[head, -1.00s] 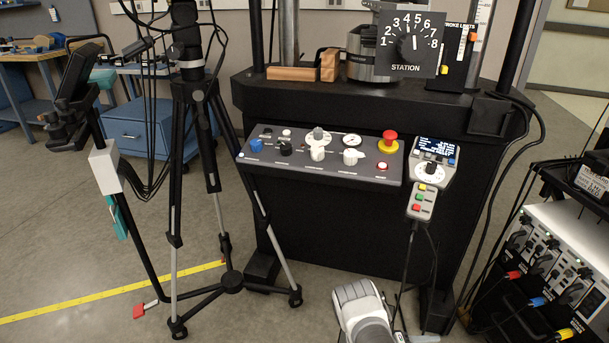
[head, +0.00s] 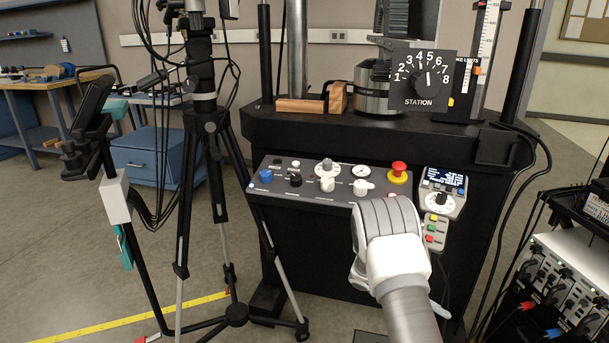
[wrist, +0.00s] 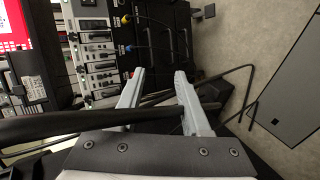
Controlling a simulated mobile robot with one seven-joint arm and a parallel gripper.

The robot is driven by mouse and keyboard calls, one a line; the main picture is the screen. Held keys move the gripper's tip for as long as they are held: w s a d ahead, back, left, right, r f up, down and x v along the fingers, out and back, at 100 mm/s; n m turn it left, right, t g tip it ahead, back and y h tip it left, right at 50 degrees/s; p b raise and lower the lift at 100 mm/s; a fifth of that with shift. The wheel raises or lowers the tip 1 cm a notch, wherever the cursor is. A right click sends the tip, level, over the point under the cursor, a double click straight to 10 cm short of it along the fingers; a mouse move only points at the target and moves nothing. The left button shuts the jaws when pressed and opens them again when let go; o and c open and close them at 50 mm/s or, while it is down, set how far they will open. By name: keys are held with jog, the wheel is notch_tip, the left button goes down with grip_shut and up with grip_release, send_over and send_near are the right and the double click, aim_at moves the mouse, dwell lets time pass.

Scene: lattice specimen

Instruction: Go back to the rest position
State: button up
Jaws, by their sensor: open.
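In the head view my white and grey arm rises from the bottom, right of centre, and covers the right end of the sloped control panel (head: 300,190); the gripper itself is not discernible there. Beyond the fingers in the wrist view are a rack of instruments (wrist: 98,50) with plugged cables and bare floor.
A black tripod (head: 205,140) stands left of the machine. The station dial (head: 425,80) stands on the machine's ledge, and a hand control (head: 440,205) hangs at its right front. A power-supply stack (head: 565,275) with cables is at the far right. Floor at lower left is open.

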jog(key=s+a+r+t+y, duration=0.1)
jog(key=s+a+r+y, duration=0.15)
jog(key=r, duration=0.55)
jog(key=s+a+r+t+y, duration=0.15)
jog(key=s+a+r, duration=0.25)
jog(key=r, duration=0.4)
jog(key=s+a+r+y, duration=0.3)
jog(key=s+r, duration=0.1)
jog(key=r, duration=0.3)
jog(key=s+a+r+n+t+y, duration=0.1)
jog(key=s+a+r+t+y, duration=0.15)
jog(key=s+a+r, duration=0.4)
jog(key=s+a+r+n+t+y, duration=0.1)
jog(key=s+a+r+t+y, duration=0.15)
jog(key=s, duration=0.65)
notch_tip(320, 180, up, 28)
jog(key=p, duration=2.8)
jog(key=shift+s+a+r, duration=0.15)
jog(key=shift+a+r, duration=0.1)
jog(key=shift+a, duration=0.15)
jog(key=shift+t, duration=0.25)
